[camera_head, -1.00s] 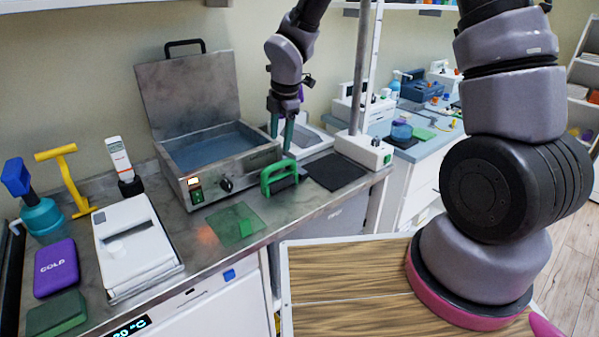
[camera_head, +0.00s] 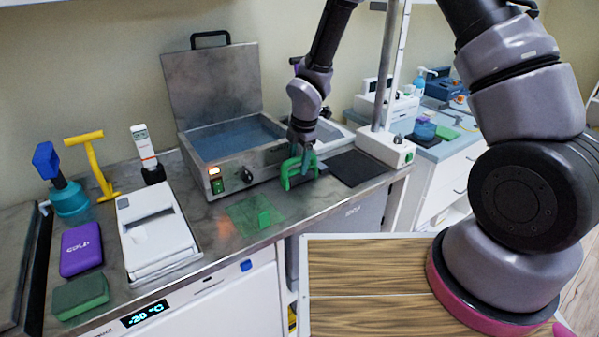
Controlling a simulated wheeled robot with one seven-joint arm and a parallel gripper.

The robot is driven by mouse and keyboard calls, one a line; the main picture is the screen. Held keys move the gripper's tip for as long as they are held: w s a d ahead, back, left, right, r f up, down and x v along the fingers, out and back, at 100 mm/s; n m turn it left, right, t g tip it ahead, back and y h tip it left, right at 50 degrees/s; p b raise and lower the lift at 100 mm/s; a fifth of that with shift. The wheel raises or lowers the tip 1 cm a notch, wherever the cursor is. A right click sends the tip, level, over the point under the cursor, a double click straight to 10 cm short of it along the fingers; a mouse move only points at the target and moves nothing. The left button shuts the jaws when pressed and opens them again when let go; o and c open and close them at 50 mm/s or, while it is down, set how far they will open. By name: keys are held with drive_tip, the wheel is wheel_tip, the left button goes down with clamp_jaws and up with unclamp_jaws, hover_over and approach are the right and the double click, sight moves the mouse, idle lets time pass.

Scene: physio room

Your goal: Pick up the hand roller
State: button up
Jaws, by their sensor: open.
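A tool with a bright green arched handle (camera_head: 285,174), which seems to be the hand roller, stands on the steel counter (camera_head: 213,228) in front of the water bath. Its lower part is hardly visible now. My gripper (camera_head: 303,165) points down at this tool, its dark green fingers overlapping the handle in the view. The jaws are open. I cannot tell whether the fingers touch the handle or straddle it.
The open steel water bath (camera_head: 240,163) stands close behind, its lid raised. A dark mat (camera_head: 355,168) and a post on a white base (camera_head: 386,148) are to the right. A green sheet (camera_head: 243,217) lies in front. A yellow T-shaped tool (camera_head: 93,163) stands left.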

clamp_jaws()
drive_tip(key=shift+r, duration=0.15)
